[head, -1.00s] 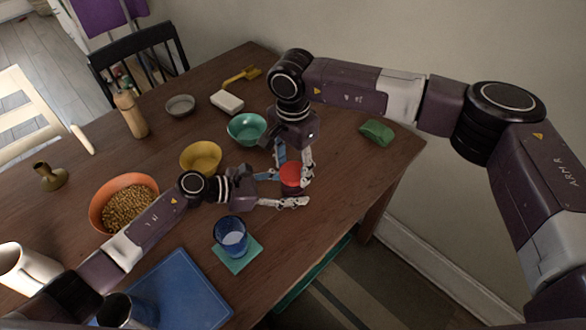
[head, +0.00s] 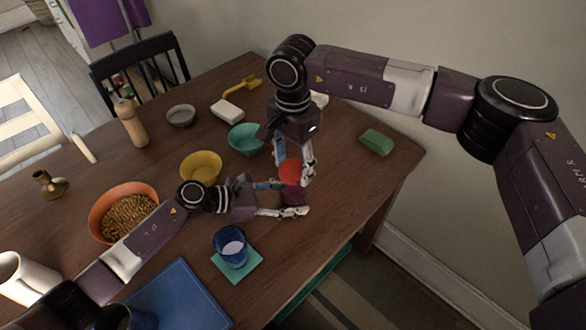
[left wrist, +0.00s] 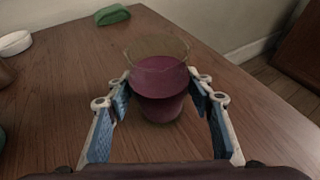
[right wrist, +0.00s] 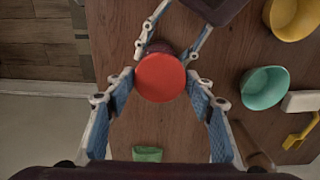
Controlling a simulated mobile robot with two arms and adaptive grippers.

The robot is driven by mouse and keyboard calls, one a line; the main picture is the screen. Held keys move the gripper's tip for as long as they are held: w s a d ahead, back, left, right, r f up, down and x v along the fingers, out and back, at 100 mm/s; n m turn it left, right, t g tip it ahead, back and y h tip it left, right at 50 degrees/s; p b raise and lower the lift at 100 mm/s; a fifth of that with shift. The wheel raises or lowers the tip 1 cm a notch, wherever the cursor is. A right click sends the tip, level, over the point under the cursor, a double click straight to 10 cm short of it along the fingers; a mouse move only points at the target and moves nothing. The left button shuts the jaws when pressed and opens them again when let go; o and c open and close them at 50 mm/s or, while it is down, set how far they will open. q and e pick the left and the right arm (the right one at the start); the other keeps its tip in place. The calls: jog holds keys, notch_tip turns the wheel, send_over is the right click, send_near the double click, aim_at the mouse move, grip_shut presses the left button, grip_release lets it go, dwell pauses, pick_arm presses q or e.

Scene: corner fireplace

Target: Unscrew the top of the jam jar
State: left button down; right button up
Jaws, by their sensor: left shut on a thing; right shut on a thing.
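The jam jar (head: 293,196) is a clear glass with purple jam, standing near the table's right edge. In the left wrist view the jar (left wrist: 160,98) is upright, with its glass rim open and no lid on it. My left gripper (left wrist: 160,82) is shut on the jar's sides; in the head view this gripper (head: 290,200) reaches in from the left. The round red lid (right wrist: 160,77) is between the fingers of my right gripper (right wrist: 160,82), which is shut on it. In the head view the lid (head: 290,171) is above the jar.
A blue cup (head: 229,246) on a teal coaster (head: 240,271) stands in front of the left gripper. A yellow bowl (head: 200,167), a teal bowl (head: 246,138) and an orange bowl (head: 148,195) stand to the left. A green sponge (head: 376,142) lies at the far right. The table right of the jar is clear.

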pick_arm(q)
jog(key=c, duration=0.9)
grip_release()
jog(key=shift+a, duration=0.15)
